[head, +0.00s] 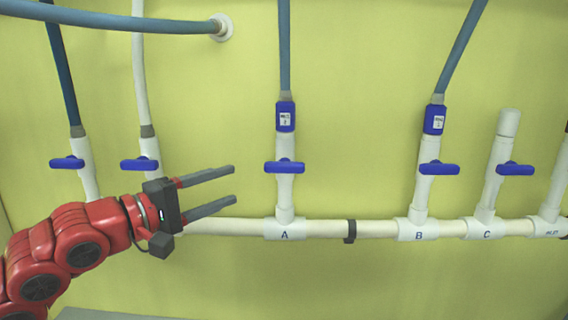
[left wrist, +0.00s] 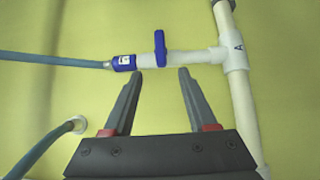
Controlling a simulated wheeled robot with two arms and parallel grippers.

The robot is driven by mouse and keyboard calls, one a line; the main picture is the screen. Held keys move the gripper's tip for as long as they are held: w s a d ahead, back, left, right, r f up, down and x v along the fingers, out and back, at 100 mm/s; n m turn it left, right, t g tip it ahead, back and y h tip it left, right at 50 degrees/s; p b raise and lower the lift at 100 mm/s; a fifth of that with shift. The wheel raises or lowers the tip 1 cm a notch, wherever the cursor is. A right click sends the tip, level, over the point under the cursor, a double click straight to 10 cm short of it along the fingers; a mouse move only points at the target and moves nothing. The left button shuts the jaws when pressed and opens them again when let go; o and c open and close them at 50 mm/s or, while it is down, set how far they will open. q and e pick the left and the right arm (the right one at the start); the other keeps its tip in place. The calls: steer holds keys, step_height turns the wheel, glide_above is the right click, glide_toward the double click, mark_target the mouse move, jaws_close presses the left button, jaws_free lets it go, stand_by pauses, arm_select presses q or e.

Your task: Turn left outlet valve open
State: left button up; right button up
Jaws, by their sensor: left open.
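Blue valve handles sit on white pipes along the yellow wall. The handle above A (head: 284,167) lies crosswise to its upright pipe, and the handle above B (head: 439,169) is also crosswise. I cannot tell which one is the left outlet valve. My left gripper (head: 234,184) is open and empty, left of the A handle, with its fingers pointing right toward it. In the left wrist view the A handle (left wrist: 160,48) is just beyond the gap between the open fingertips (left wrist: 160,72); they seem apart from it. My right gripper is not in view.
A white horizontal pipe (head: 320,228) runs below the valves. Two more blue handles (head: 67,163) (head: 139,164) are at the left, close above my left arm. Another handle, above C (head: 515,169), is at the right. Blue hoses (head: 285,45) run above.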

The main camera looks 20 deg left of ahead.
mark_target(279, 168)
arm_select(q)
steer(key=p+x, duration=0.6)
steer(key=x, duration=0.8)
steer(key=shift+d+r, duration=0.1)
steer(key=shift+w+d, duration=0.15)
steer(key=shift+w, duration=0.25)
steer(key=shift+f, duration=0.2)
jaws_close()
